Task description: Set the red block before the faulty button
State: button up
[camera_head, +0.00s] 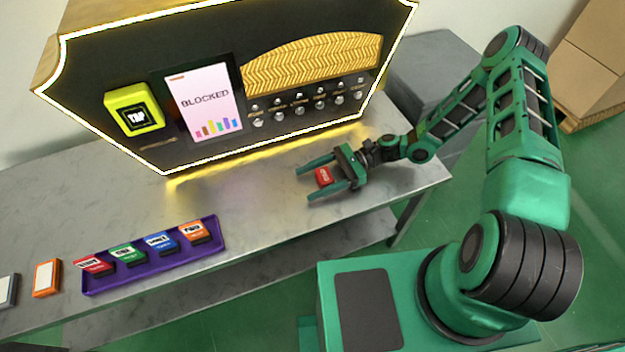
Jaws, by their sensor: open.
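The red block (322,177) is a small cube with white marking on the grey table (255,190). It sits in front of the right part of the vending machine (150,60). My gripper (305,182) is open, with one finger on either side of the red block and a gap visible around it. The machine has a row of several round silver buttons (299,112) with small labels too tiny to read. Its screen (204,101) reads "BLOCKED". Which button is faulty, I cannot tell.
A purple tray (150,271) with several coloured boxes stands at the table's front left. An orange box (46,278) and a grey box (8,290) lie left of it. A yellow "TAP" reader (134,110) is on the machine. The table between tray and gripper is clear.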

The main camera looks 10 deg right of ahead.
jog(key=v, duration=1.1)
jog(key=shift+w, duration=0.1)
jog(key=shift+w+d+r, duration=0.1)
jog(key=shift+d, duration=0.4)
jog(key=shift+d+r, duration=0.15)
jog(key=shift+d, duration=0.1)
jog(key=s+d+r+n+h, duration=0.2)
jog(key=s+d+r+h, duration=0.15)
jog(key=d+r, duration=0.25)
jog(key=s+d+r+n+t+h, duration=0.1)
jog(key=s+d+r+n+h, duration=0.1)
jog(key=d+r+h, duration=0.35)
jog(key=s+d+r+n+h, duration=0.2)
jog(key=s+d+r+h, duration=0.1)
jog(key=d+r, duration=0.3)
jog(key=s+d+r+n+t+h, duration=0.1)
jog(key=s+d+r, duration=0.2)
jog(key=s+r, duration=0.3)
jog(key=s+d+r+n+t+h, duration=0.1)
jog(key=s+d+r+t+h, duration=0.1)
jog(key=s+r, duration=0.4)
jog(key=s+d, duration=0.1)
jog(key=s, duration=0.2)
jog(key=shift+s+r, duration=0.35)
